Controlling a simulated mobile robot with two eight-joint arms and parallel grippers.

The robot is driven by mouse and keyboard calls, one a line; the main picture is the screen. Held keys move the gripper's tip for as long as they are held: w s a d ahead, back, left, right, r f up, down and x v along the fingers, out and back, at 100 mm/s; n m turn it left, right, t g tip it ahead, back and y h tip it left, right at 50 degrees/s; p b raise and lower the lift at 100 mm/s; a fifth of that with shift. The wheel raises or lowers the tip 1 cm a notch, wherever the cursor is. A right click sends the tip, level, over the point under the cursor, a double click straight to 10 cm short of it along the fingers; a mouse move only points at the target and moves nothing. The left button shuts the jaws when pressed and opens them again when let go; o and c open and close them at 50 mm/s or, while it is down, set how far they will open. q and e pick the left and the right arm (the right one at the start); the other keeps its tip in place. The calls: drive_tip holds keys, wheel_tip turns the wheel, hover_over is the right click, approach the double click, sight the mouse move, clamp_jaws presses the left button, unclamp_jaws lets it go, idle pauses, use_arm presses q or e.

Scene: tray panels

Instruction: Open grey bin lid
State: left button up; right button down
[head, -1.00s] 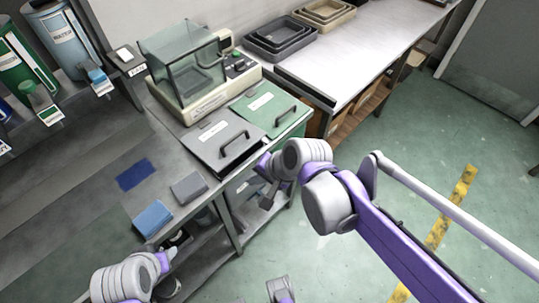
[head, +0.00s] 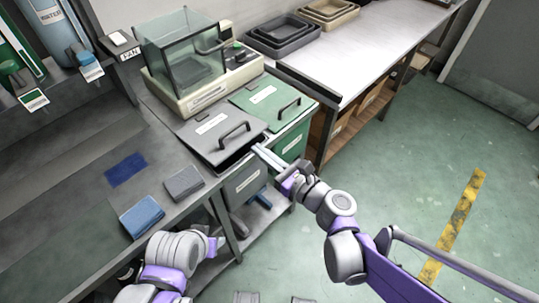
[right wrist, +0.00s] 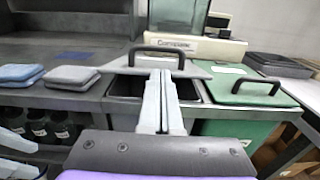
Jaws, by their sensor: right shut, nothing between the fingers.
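The grey bin lid (head: 206,133) lies over the grey bin (head: 243,183) at the bench's front edge, with a white label and a dark arched handle (head: 234,129). A dark gap shows between the lid's front edge and the bin. My right gripper (head: 258,150) is shut and empty, its fingertips close to the lid's front right edge. In the right wrist view the shut fingers (right wrist: 160,78) point at the lid (right wrist: 190,68), just below its handle (right wrist: 157,50); contact cannot be told. My left arm shows low in the head view, but its fingers are not clear.
A green bin lid (head: 262,97) with its own handle lies just right of the grey one. Behind stands a glass-walled balance (head: 185,65). Blue and grey cloths (head: 142,215) lie on the left bench. Trays (head: 283,35) sit on the right bench. The floor is open at right.

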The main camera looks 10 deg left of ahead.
sight(245, 144)
drive_tip(key=x, duration=0.6)
drive_tip(key=shift+a, duration=0.1)
drive_tip(key=shift+r, duration=0.15)
drive_tip(key=shift+w+a+r+g+h+p, duration=0.15)
drive_tip(key=shift+a+r+g+h+p, duration=0.1)
drive_tip(key=shift+r+p, duration=0.4)
drive_tip(key=shift+w+a+r+g+h+p, duration=0.15)
drive_tip(key=shift+r+h+p, duration=0.1)
drive_tip(key=shift+r+p, duration=0.4)
drive_tip(key=w+a+r+g+h+p, duration=0.3)
drive_tip(key=w+a+r+p, duration=0.5)
drive_tip(key=a+r, duration=0.3)
drive_tip(key=shift+w+a+r+h, duration=0.3)
drive_tip(key=shift+w+a+r, duration=0.05)
drive_tip(key=shift+w+r, duration=0.3)
